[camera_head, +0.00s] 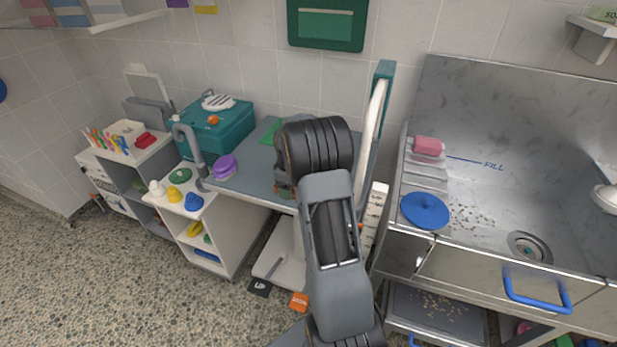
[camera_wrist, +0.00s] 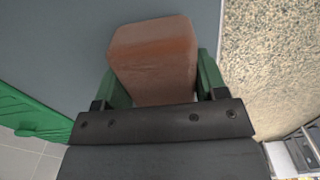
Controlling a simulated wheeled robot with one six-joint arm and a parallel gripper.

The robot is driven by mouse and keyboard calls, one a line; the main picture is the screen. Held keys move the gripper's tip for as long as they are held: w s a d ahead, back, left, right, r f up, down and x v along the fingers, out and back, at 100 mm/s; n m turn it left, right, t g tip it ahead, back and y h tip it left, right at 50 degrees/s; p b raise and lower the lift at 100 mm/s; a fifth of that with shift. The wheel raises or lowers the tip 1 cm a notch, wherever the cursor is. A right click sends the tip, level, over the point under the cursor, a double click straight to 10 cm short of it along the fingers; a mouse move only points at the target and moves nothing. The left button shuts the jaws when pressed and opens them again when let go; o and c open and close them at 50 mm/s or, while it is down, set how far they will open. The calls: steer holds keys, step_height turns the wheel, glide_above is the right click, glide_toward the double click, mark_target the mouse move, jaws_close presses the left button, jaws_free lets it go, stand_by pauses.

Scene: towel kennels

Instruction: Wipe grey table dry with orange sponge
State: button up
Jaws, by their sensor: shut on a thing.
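The grey table (camera_head: 252,172) stands between the white shelf unit and the metal sink, and its plain grey top also fills the upper left of the wrist view (camera_wrist: 60,50). My gripper (camera_wrist: 155,85) is shut on the orange-brown sponge (camera_wrist: 152,55), with a green finger on each side of it. The sponge is over the table top near one edge. I cannot tell whether it touches the surface. In the head view my arm hides most of the gripper and the sponge. No water shows clearly on the table.
A teal box (camera_head: 222,130) and a purple round thing (camera_head: 224,167) are at the table's left. A green item (camera_wrist: 30,112) lies at the left in the wrist view. A tall teal-edged panel (camera_head: 376,120) stands at the right, beside the metal sink (camera_head: 470,110).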

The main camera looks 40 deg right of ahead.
steer(key=shift+s+a, duration=0.25)
steer(key=shift+a, duration=0.15)
steer(key=shift+s+a+r, duration=0.15)
steer(key=shift+a+r, duration=0.05)
steer(key=shift+r, duration=0.05)
steer(key=shift+r+p, duration=2.75)
steer(key=shift+r, duration=1.1)
